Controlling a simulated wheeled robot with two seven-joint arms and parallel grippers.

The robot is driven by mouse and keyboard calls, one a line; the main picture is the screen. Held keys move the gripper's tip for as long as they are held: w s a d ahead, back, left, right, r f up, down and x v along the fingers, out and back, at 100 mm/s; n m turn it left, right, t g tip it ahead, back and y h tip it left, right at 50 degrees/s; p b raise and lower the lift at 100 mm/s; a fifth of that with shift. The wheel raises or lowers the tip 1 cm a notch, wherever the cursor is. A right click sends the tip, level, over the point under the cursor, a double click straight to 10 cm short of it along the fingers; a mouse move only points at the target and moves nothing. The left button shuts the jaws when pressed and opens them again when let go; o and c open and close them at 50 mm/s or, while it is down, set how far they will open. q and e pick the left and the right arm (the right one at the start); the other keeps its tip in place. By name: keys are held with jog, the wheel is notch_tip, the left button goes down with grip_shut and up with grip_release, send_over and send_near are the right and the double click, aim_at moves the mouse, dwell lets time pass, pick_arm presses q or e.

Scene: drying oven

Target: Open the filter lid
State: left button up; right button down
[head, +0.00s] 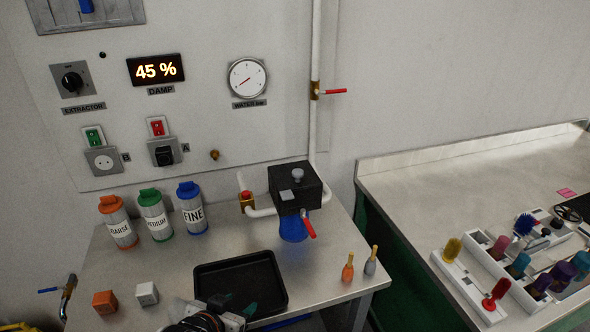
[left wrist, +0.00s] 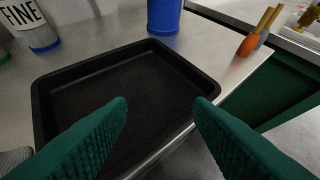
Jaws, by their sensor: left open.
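The filter is a black square housing (head: 296,188) on the white pipe at the back of the bench. Its black top carries a grey knob (head: 297,174) and a light grey square. A blue bowl (head: 293,228) hangs below it and also shows at the top of the left wrist view (left wrist: 164,14). A red-handled valve (head: 309,226) sits at its front. The top looks closed. My left gripper (head: 236,304) is over the front of the black tray, in front of and apart from the filter. Its green fingers (left wrist: 163,112) are open and empty. My right gripper is out of view.
The black tray (head: 205,268) is empty. Coarse, medium and FINE bottles (head: 193,214) stand at the left, with two small blocks in front. Two small brushes (head: 348,268) stand near the right edge. A brass valve with red top (head: 247,199) sits left of the filter.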

pick_arm(q)
jog(key=w+d+r+t+h, duration=0.2)
jog(key=w+d+r+t, duration=0.15)
jog(key=w+r, duration=0.45)
jog(key=m+t+h, duration=0.2)
jog(key=t, duration=0.1)
send_near(295, 174)
jog(key=p+x, duration=0.1)
jog(key=x, duration=1)
jog(key=shift+w+d, duration=0.15)
jog(key=shift+c, duration=0.6)
grip_shut()
